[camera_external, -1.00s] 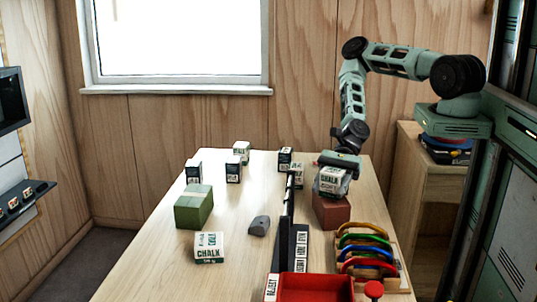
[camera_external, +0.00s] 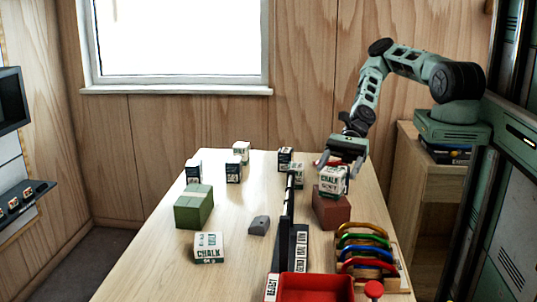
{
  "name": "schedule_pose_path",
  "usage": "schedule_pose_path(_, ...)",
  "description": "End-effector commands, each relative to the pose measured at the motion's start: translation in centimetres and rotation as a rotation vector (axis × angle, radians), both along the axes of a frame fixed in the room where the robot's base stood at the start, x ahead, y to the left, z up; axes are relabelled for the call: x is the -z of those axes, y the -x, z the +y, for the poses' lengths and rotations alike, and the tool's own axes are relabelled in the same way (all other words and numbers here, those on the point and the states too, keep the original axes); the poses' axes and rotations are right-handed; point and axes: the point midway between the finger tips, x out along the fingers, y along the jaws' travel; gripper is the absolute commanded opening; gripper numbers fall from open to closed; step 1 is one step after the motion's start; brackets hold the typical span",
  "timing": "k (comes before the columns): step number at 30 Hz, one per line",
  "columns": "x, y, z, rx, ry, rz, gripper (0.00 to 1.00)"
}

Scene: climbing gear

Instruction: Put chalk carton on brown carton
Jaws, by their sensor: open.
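A white chalk carton (camera_external: 332,182) with dark lettering rests on top of the brown carton (camera_external: 331,211), which stands on the table right of the dark upright divider. My gripper (camera_external: 341,160) is open just above the chalk carton, with its fingers pointing down. I cannot tell whether the fingers touch the carton. Another chalk carton (camera_external: 209,247) lies on the table at the front left, in front of the green carton (camera_external: 194,207).
A dark divider (camera_external: 289,215) stands along the table, with a red tray (camera_external: 315,287) at its front. A rack of coloured carabiners (camera_external: 366,248) sits at the right. A grey hold (camera_external: 259,225) and several small boxes (camera_external: 233,172) stand on the left half.

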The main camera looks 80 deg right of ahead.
Motion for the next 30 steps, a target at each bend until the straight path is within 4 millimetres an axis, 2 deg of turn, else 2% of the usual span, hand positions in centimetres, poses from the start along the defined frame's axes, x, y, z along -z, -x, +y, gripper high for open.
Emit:
schedule_pose_path(10, -1.5, 1.3, -3.5, 0.006, -0.001, 0.000, 0.72)
schedule_pose_path(16, -1.9, 1.8, -4.5, 0.001, 0.000, 0.000, 0.72)
schedule_pose_path(19, -1.7, 2.3, -4.2, -0.035, 0.026, 0.001, 0.72)
schedule_pose_path(23, -0.2, 4.2, -2.8, -0.201, 0.140, -0.003, 0.72)
schedule_pose_path(27, 1.7, 7.3, -1.7, -0.492, 0.324, -0.035, 0.72)
schedule_pose_path(30, 2.4, 9.1, -1.7, -0.707, 0.449, -0.075, 0.72)
